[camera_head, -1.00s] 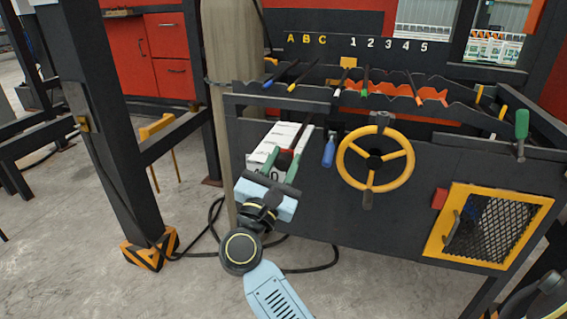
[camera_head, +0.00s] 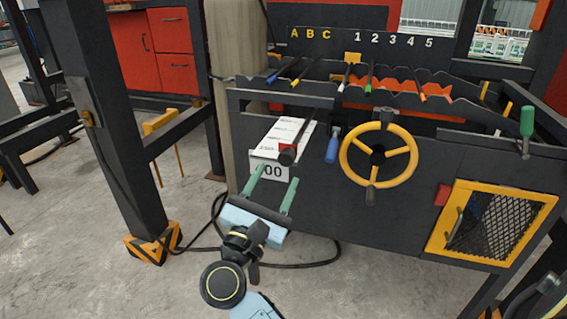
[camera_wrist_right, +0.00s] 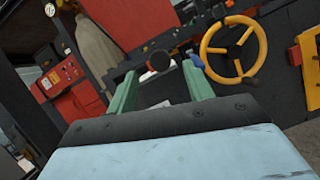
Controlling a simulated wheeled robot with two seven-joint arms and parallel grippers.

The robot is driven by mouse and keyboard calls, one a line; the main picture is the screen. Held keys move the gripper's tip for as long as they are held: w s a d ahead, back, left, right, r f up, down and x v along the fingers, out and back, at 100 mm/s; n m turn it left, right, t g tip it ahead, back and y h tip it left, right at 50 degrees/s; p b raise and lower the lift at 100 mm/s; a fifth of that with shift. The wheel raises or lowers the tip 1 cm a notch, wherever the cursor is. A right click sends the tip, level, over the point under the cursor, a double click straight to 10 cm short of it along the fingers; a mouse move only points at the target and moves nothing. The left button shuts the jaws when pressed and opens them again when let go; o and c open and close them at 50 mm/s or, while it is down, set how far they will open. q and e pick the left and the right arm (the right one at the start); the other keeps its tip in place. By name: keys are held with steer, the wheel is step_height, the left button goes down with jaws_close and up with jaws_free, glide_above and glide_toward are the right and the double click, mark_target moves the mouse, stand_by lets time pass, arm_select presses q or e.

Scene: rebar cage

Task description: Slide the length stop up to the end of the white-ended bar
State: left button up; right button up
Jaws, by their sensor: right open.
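The length stop, a red block with a dark round knob (camera_head: 287,156), sits on the white scale plate (camera_head: 268,140) at the front of the dark bench. My right gripper (camera_head: 278,174) is open and empty, its two green fingers apart, in front of and below the knob. In the right wrist view the knob (camera_wrist_right: 158,61) shows between and beyond the fingertips, with no contact visible. The white-ended bar (camera_head: 342,82) lies among other bars in the notched rack above. Its far part is hidden. My left gripper is not in view.
A blue handle (camera_head: 332,145) and a yellow handwheel (camera_head: 378,155) are close to the right of the stop. A dark post (camera_head: 105,120) stands at the left, with a black cable (camera_head: 320,265) on the floor. Open floor lies in front of the bench's left part.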

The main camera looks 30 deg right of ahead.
steer(key=v, duration=0.7)
stand_by(0.3)
